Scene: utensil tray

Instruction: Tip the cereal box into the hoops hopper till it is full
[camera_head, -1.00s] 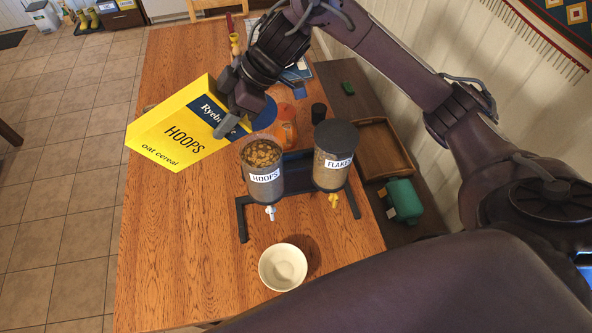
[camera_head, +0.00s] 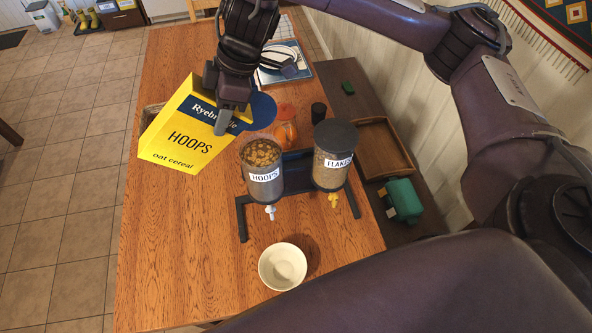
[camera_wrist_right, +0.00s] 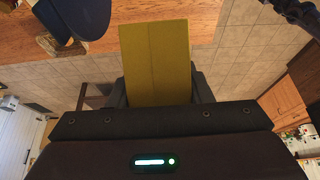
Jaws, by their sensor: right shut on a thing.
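My right gripper (camera_head: 226,108) is shut on the yellow cereal box (camera_head: 180,152), labelled HOOPS, and holds it up to the left of the hoppers. The box leans only slightly and is apart from the hoops hopper. Its yellow side fills the middle of the right wrist view (camera_wrist_right: 155,62). The hoops hopper (camera_head: 263,186) has an open top, with brown cereal showing close to the rim. A white spout sits at its base. My left gripper is not in view.
The flakes hopper (camera_head: 332,170), with a dark lid, stands right of the hoops hopper on the same black stand (camera_head: 242,222). A cream bowl (camera_head: 282,267) sits in front. An orange-topped jar (camera_head: 286,128) stands behind. The table's left front is clear.

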